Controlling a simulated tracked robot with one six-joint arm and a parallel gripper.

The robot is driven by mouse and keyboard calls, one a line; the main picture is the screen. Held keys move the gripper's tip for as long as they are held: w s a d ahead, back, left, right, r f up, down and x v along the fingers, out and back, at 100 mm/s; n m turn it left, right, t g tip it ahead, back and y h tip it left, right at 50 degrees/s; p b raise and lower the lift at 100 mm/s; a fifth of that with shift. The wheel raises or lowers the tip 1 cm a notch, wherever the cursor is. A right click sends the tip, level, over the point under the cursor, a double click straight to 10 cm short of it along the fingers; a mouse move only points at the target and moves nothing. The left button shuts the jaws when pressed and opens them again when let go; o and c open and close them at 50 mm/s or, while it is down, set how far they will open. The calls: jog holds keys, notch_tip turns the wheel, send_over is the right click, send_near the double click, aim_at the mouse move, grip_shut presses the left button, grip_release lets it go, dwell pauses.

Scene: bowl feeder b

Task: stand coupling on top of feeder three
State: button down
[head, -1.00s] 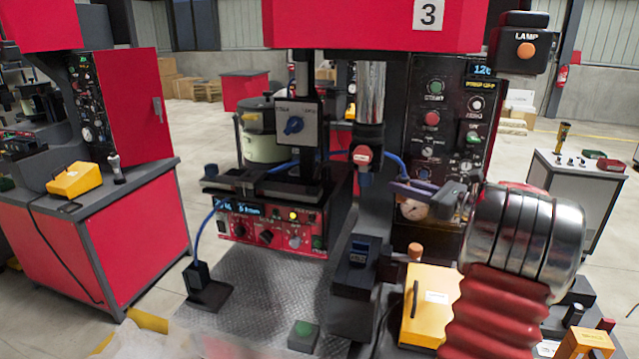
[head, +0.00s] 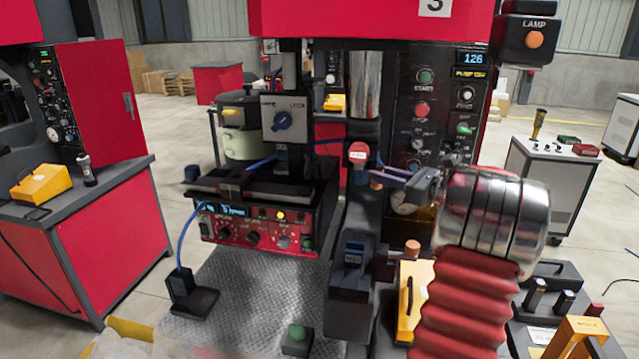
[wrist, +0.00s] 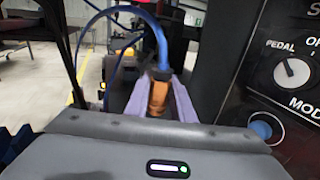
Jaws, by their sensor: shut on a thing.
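A cream bowl unit (head: 240,145) stands behind a grey box with a blue knob (head: 283,121). I cannot tell whether this is feeder three.
A dark control panel (head: 440,110) stands close behind my gripper. A yellow case (head: 413,280) lies below. The textured plate (head: 230,280) has bare areas.

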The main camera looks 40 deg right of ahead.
jog(key=x, duration=1.6)
jog(key=shift+w, duration=0.2)
jog(key=shift+w+a, duration=0.1)
jog(key=shift+w+a, duration=0.15)
jog(key=shift+w, duration=0.2)
jog(key=shift+w+f, duration=0.2)
jog(key=shift+f, duration=1.55)
jog(key=c, duration=1.5)
grip_release()
jog(key=shift+f, duration=0.1)
jog(key=shift+c, duration=0.2)
jog(key=shift+s, duration=0.1)
